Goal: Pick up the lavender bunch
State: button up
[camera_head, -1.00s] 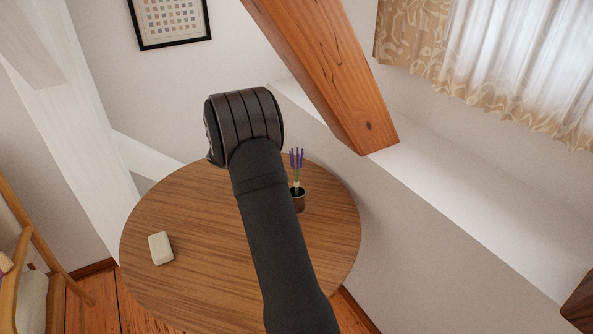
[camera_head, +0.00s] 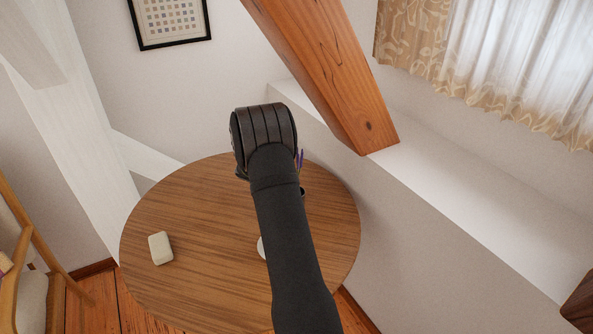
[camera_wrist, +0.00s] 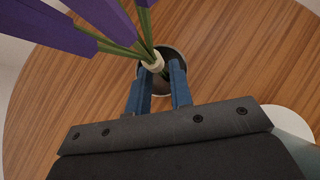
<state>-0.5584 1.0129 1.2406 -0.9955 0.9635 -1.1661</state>
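The lavender bunch (camera_wrist: 105,18) has purple flower heads, green stems and a pale tie (camera_wrist: 154,63). It stands in a small dark pot (camera_wrist: 172,52) on the round table. In the head view my arm hides most of it; only a bit of purple (camera_head: 300,158) and a sliver of the pot (camera_head: 303,191) show. My gripper (camera_wrist: 159,72) is open, its two blue fingers apart. In the wrist view the fingertips lie close to the tie and over the pot. I cannot tell whether they touch the stems. The fingers are hidden in the head view.
The round wooden table (camera_head: 200,215) carries a cream rounded box (camera_head: 160,248) at left and a white round item (camera_head: 262,248), partly behind my arm. A slanted timber beam (camera_head: 325,75) hangs close to the right of my wrist. A ledge (camera_head: 440,200) runs along the right.

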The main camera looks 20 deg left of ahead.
grip_shut()
